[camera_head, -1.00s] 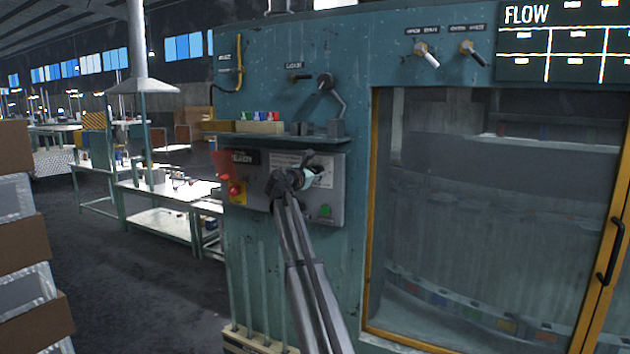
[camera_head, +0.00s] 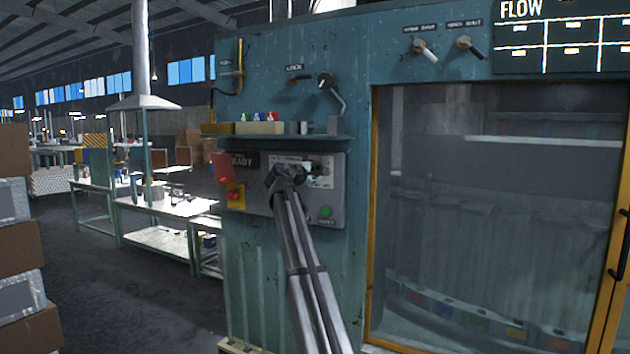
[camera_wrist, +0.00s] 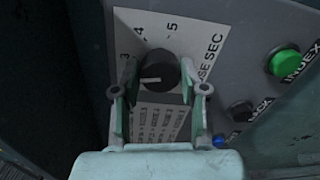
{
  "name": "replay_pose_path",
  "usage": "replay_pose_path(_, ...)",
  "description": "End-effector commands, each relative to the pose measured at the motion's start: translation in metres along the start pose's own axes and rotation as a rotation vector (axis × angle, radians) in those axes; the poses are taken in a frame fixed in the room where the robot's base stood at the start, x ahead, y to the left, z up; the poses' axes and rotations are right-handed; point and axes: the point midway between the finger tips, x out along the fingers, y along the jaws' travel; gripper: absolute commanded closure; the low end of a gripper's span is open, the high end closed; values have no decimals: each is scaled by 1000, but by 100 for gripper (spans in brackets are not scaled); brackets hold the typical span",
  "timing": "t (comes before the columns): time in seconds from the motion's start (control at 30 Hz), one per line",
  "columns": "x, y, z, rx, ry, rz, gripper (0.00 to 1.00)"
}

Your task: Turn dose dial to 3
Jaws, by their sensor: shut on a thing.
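The dose dial (camera_wrist: 158,74) is a round black knob with a white pointer line on a light scale plate (camera_wrist: 150,24) in the wrist view. The numbers 3, 4 and 5 show around its left and top. The pointer lies toward the picture's left, a little below the 3; its exact setting is hard to read. My gripper (camera_wrist: 159,66) has one finger on each side of the knob and is shut on it. In the head view my arm's end is at the grey control panel (camera_head: 337,207), and the fingers and knob are mostly hidden or too small to read.
A green INDEX button (camera_wrist: 285,62), a black button (camera_wrist: 242,111) and a blue button (camera_wrist: 219,141) sit right of the dial. A red and yellow switch (camera_head: 235,196) is at the panel's left. A shelf (camera_head: 270,141) with small items juts out above the panel.

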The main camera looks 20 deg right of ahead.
Motion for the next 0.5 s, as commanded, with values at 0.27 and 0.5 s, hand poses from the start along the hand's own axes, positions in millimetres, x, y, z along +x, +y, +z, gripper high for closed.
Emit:
replay_pose_path(0.27,1,1,0,151,5,5,92)
replay_pose_path(0.5,1,2,0,206,6,4,92)
